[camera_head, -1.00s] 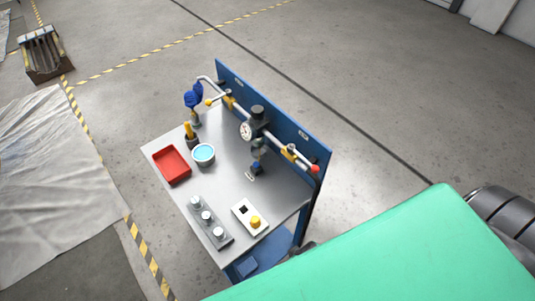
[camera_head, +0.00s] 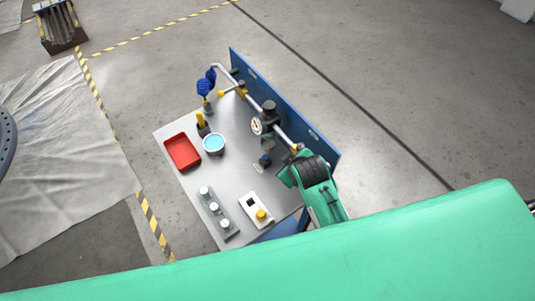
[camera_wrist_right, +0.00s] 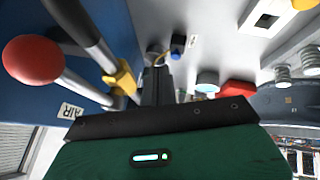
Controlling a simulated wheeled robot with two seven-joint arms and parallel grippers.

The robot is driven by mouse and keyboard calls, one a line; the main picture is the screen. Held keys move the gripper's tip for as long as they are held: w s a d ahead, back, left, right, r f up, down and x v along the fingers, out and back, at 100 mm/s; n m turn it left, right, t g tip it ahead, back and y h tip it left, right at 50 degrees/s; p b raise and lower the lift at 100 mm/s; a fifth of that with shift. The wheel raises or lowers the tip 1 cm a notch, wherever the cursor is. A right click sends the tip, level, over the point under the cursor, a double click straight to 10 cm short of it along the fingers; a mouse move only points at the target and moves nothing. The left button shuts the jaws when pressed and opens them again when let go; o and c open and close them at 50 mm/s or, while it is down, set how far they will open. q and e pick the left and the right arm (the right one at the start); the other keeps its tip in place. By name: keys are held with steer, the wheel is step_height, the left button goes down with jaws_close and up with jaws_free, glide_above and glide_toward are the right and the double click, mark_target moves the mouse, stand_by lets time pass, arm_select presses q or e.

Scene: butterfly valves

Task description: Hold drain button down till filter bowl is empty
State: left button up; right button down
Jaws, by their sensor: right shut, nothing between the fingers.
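The filter unit stands at the blue back panel in the head view, with a black knob (camera_head: 269,107) and a round gauge (camera_head: 257,126). Its grey bowl (camera_head: 267,146) hangs below the knob, and I cannot make out its fill level. A small blue part (camera_head: 265,160), seemingly the drain button, shows under the bowl. A blue part also shows beyond my fingertips in the right wrist view (camera_wrist_right: 178,45). My right gripper (camera_wrist_right: 161,64) is shut and empty, pointing toward the filter area. I cannot tell any contact with the button. My left gripper is not in view.
A pipe with a yellow-handled valve (camera_wrist_right: 122,78) and a red knob (camera_wrist_right: 35,60) runs close beside my right gripper. The bench holds a red tray (camera_head: 182,151), a bowl of light-blue liquid (camera_head: 214,143), a grey block with knobs (camera_head: 215,211) and a yellow-button box (camera_head: 257,209).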

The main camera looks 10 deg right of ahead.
steer(key=w+a+r+n+t, duration=0.1)
steer(key=w+a+n+t, duration=0.1)
steer(key=w+a, duration=0.3)
steer(key=w+n, duration=0.1)
steer(key=w, duration=0.3)
steer(key=shift+w+r, duration=0.4)
glide_above(265, 157)
steer(key=s, duration=0.1)
step_height(265, 157, down, 8)
steer(key=shift+d+r+b, duration=0.15)
steer(key=shift+b, duration=0.3)
steer(key=shift+f, duration=0.55)
steer(key=shift+f, duration=0.1)
stand_by(0.9)
steer(key=shift+f, duration=0.35)
